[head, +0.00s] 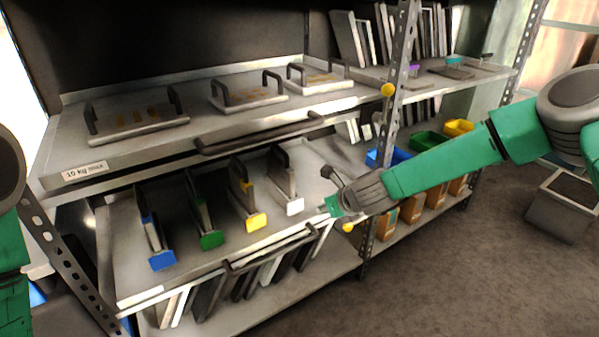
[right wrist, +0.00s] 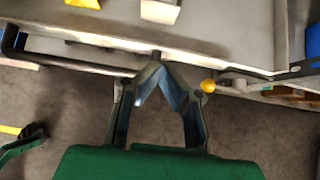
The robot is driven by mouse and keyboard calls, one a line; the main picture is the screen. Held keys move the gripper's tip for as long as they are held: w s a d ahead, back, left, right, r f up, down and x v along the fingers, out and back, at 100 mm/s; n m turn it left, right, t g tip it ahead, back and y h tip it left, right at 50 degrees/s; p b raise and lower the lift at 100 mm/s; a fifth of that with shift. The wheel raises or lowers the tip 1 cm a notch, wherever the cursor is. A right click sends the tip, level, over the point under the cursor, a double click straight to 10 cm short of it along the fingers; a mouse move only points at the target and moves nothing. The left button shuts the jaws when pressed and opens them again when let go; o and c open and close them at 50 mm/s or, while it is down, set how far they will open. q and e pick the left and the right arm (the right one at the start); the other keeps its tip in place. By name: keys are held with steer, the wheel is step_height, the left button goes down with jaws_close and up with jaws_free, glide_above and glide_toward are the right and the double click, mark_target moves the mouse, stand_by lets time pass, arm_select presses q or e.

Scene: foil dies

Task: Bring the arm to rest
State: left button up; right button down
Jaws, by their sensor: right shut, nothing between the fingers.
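My right arm (head: 440,167) reaches in from the right, across the shelf post. Its gripper (head: 325,209) is at the front edge of the lower tray, close to the white-ended die (head: 294,206). In the right wrist view the two fingers of the gripper (right wrist: 156,62) meet at their tips, with nothing between them. The tips overlap the tray's front edge there; I cannot tell whether they touch it. Part of my left arm shows at the left edge of the head view; its gripper is out of view.
The lower tray (head: 130,245) also holds blue-, green- and yellow-ended dies. The upper tray (head: 75,150) carries three handled plates. Dark pull bars run along both fronts. A perforated post (head: 393,110) with yellow knobs stands beside the gripper. Open floor (head: 470,270) lies at the lower right.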

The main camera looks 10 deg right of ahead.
steer(key=s+a+f+n+g+h+p, duration=0.15)
steer(key=s+f+n, duration=0.35)
steer(key=s+n, duration=0.6)
steer(key=s+f+n+g+p, duration=0.35)
steer(key=s+n, duration=0.35)
steer(key=s, duration=0.7)
steer(key=s+d+r+n+g+h+p, duration=0.1)
steer(key=s+d+n, duration=0.3)
steer(key=s+n, duration=0.3)
steer(key=s+d+r+n+g+p, duration=0.1)
steer(key=s+d+n, duration=0.4)
steer(key=s, duration=0.7)
steer(key=n, duration=0.2)
steer(key=shift+s+d+r+n+g+h+p, duration=0.25)
steer(key=shift+d+r+n+g+h+p, duration=0.05)
steer(key=shift+r+g+h, duration=0.1)
steer(key=shift+w, duration=0.15)
